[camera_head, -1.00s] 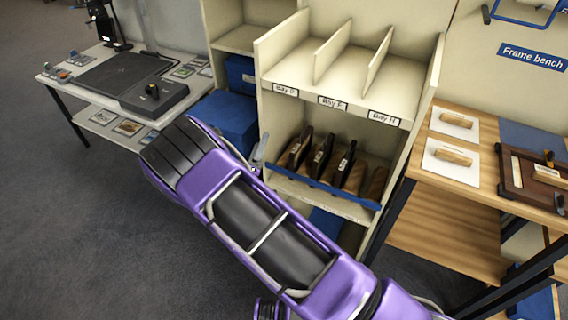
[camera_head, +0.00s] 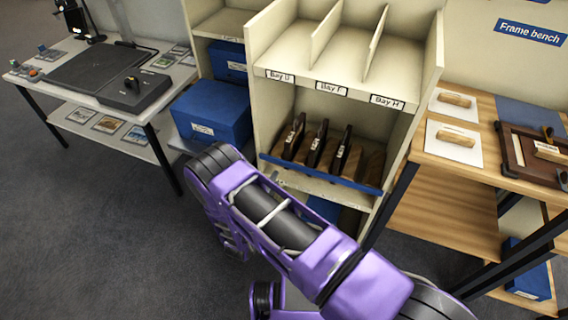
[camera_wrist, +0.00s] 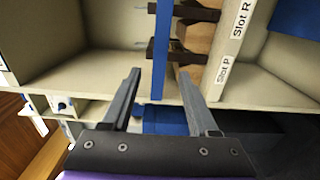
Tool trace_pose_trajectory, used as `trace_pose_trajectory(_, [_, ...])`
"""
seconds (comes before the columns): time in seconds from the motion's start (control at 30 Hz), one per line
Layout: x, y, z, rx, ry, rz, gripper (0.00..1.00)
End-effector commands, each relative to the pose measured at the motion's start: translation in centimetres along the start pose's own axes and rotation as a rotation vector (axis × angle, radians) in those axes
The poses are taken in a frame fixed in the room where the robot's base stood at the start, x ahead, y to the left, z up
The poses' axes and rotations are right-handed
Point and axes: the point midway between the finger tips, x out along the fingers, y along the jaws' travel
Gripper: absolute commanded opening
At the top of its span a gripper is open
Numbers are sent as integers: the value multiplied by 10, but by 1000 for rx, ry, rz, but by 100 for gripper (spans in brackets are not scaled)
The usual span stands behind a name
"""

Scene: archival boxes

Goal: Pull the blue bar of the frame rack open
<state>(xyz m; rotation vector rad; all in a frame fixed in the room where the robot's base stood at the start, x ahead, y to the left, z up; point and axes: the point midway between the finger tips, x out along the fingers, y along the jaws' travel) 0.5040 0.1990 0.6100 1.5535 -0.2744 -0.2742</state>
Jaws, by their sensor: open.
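The blue bar (camera_head: 345,180) runs along the front lower edge of the frame rack's compartment (camera_head: 392,150), across the dark wooden frames (camera_head: 316,148). In the wrist view the blue bar (camera_wrist: 161,35) runs vertically in the picture, and its lower end shows between the tips of my gripper (camera_wrist: 160,78). My gripper is open, with one finger on each side of the bar and visible gaps. Whether a finger touches the bar I cannot tell. In the head view my purple arm hides most of the area below the bar and my gripper is mostly hidden.
A shelf with labelled bays (camera_head: 350,60) is above the rack. Blue boxes (camera_head: 212,112) stand left of it. A work table (camera_head: 160,62) is further left, and a wooden frame bench (camera_head: 450,172) with a dark post is close on the right. Grey floor is clear at lower left.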

Motion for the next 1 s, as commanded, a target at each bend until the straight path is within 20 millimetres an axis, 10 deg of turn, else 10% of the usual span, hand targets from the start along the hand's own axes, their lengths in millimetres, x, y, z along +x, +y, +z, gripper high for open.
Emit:
trace_pose_trajectory(0.4, [79, 0, 0, 2, 0, 1, 60])
trace_pose_trajectory(0.87, [92, 0, 0, 0, 1, 0, 60])
trace_pose_trajectory(1.0, [92, 0, 0, 0, 2, 0, 37])
